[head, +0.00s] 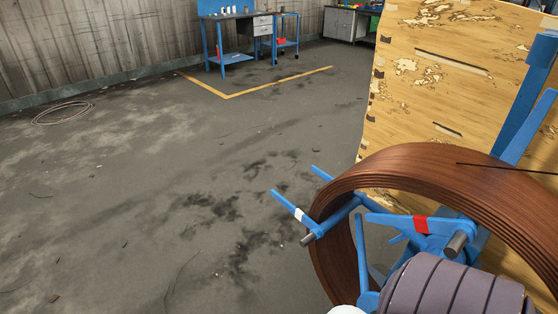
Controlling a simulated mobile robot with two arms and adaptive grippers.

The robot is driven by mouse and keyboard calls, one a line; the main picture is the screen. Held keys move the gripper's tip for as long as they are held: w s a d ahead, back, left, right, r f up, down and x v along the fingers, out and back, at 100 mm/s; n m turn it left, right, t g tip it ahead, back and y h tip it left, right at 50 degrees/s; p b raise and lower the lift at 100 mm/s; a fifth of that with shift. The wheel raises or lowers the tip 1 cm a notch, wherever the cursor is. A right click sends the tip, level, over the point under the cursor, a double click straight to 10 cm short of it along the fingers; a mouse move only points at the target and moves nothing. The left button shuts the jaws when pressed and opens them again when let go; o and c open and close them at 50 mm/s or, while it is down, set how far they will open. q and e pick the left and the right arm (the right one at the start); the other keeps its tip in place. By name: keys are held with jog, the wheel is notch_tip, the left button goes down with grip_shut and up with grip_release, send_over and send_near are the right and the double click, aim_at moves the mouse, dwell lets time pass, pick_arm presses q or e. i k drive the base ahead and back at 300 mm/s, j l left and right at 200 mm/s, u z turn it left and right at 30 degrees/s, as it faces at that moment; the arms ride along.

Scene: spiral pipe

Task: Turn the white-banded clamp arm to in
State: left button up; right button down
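The white-banded clamp arm (284,201) is a short blue bar with a white band near its middle. It sits at the left side of a blue reel frame (340,215), beside a dark grey pin (308,240). Its free end points up and left, outside the brown coil (400,165). A second blue clamp arm (390,221) with a red band lies across the coil's opening, by another grey pin. Neither gripper can be made out in the head view.
A grey-purple ribbed cylinder (450,292) covers the reel's lower part. A worn wooden panel (430,95) stands behind the coil. A blue workbench (235,40) stands far back, near yellow floor lines. A loose ring of cable (62,113) lies at left. The floor between is clear.

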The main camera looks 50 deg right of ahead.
aim_at(310, 224)
jog(key=i+l+z, duration=0.1)
jog(key=i+z, duration=0.15)
jog(key=i, duration=0.35)
jog(key=i+z, duration=0.2)
jog(key=i, duration=0.4)
jog(key=i+j+z, duration=0.1)
jog(key=i+z, duration=0.15)
jog(key=i, duration=0.3)
jog(key=i+j+z, duration=0.2)
jog(key=i, duration=0.4)
jog(key=i+l+z, duration=0.15)
jog(key=i+z, duration=0.6)
jog(key=i, duration=0.15)
jog(key=i+j+z, duration=0.1)
jog(key=i+z, duration=0.3)
jog(key=i+j+z, duration=0.25)
jog(key=i+z, duration=0.15)
jog(key=i, duration=0.05)
